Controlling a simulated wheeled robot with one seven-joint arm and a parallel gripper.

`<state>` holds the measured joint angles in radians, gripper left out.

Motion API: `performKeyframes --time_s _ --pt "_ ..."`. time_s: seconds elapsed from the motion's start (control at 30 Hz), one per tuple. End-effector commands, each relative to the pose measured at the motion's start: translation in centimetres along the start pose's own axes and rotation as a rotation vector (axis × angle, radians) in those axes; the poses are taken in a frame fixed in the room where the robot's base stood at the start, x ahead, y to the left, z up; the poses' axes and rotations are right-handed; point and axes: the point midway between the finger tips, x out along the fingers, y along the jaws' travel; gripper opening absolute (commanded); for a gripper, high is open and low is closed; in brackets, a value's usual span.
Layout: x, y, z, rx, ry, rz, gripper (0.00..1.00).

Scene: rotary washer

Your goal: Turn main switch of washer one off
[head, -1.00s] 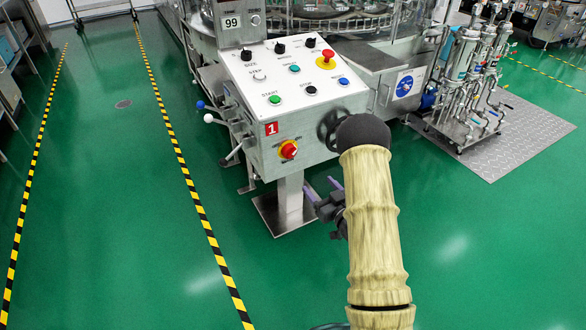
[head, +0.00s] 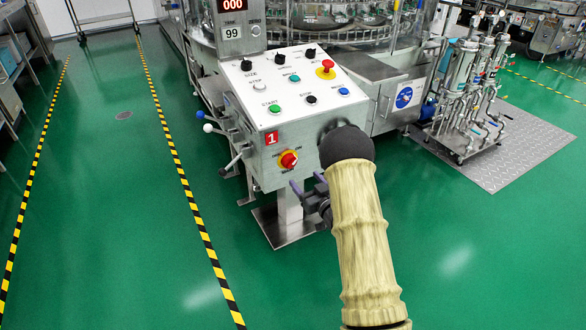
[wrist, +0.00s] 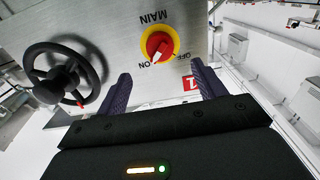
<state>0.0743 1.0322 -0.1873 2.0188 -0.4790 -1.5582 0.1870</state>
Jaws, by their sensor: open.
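The main switch of washer one (head: 288,159) is a red knob on a yellow disc, low on the front of the panel box, beside a red "1" label (head: 271,138). In the wrist view the switch (wrist: 159,45) appears upside down, with MAIN, ON and OFF lettering around it. Its white pointer leans toward ON. My gripper (wrist: 163,85) is open and empty, its purple fingers apart with the switch beyond and between them, not touching it. In the head view my gripper (head: 307,184) is just below and right of the switch, partly hidden by my arm.
A black handwheel (wrist: 65,75) sits beside the switch on the same panel face. The sloping console top (head: 295,85) carries several buttons and a red emergency stop (head: 326,68). White and blue ball-ended levers (head: 205,122) stick out at left. Green floor (head: 120,200) is clear at left.

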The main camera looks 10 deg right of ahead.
Motion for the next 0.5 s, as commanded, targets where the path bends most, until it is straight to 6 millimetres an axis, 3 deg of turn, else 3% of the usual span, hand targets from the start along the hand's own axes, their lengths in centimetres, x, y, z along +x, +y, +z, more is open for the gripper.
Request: performKeyframes --time_s 0.3,0.5 --pt "5.7 -0.1 0.2 -0.001 0.003 -0.003 0.69" --pt "8.4 0.0 0.1 0.0 0.002 -0.001 0.69"
